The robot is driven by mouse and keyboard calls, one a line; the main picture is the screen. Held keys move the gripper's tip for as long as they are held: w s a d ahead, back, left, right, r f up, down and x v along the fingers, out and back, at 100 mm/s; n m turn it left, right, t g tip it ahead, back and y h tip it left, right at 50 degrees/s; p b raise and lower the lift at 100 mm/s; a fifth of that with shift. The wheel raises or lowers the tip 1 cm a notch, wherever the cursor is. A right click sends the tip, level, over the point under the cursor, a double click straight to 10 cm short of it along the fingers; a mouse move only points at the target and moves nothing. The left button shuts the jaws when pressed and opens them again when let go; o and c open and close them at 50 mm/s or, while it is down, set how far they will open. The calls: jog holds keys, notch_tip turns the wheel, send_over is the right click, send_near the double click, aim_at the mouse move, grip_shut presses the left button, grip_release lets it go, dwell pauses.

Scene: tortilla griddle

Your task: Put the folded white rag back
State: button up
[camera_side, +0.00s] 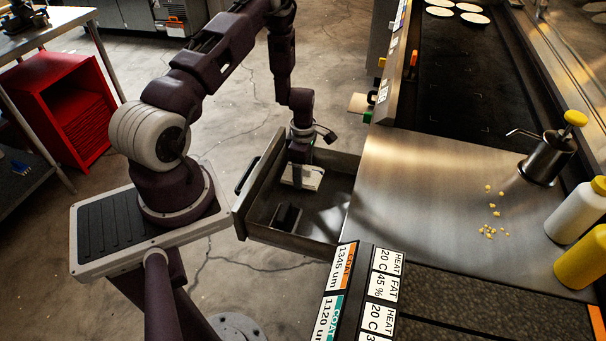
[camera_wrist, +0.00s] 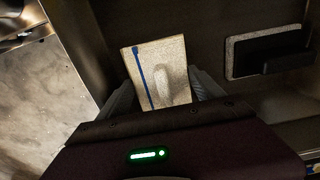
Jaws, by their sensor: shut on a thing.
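The folded white rag (camera_side: 303,177) is at my gripper (camera_side: 300,166), inside the open metal drawer (camera_side: 262,165). In the wrist view the rag (camera_wrist: 148,62) is a pale textured square with a blue stripe near its left edge and a raised fold in the middle. My gripper (camera_wrist: 163,92) is shut on the rag, with a grey finger on each side. Whether the rag touches the drawer floor cannot be told.
A black block on a pale pad (camera_wrist: 268,52) lies in the drawer, and it shows as a dark block in the side view (camera_side: 286,217). The steel counter (camera_side: 430,190) to the right holds yellow crumbs (camera_side: 491,212), a pump dispenser (camera_side: 549,157) and bottles. A griddle with tortillas (camera_side: 440,11) lies behind.

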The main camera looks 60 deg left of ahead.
jog(key=shift+f, duration=0.8)
jog(key=shift+f, duration=0.1)
jog(key=o, duration=1.6)
jog(key=shift+o, duration=0.2)
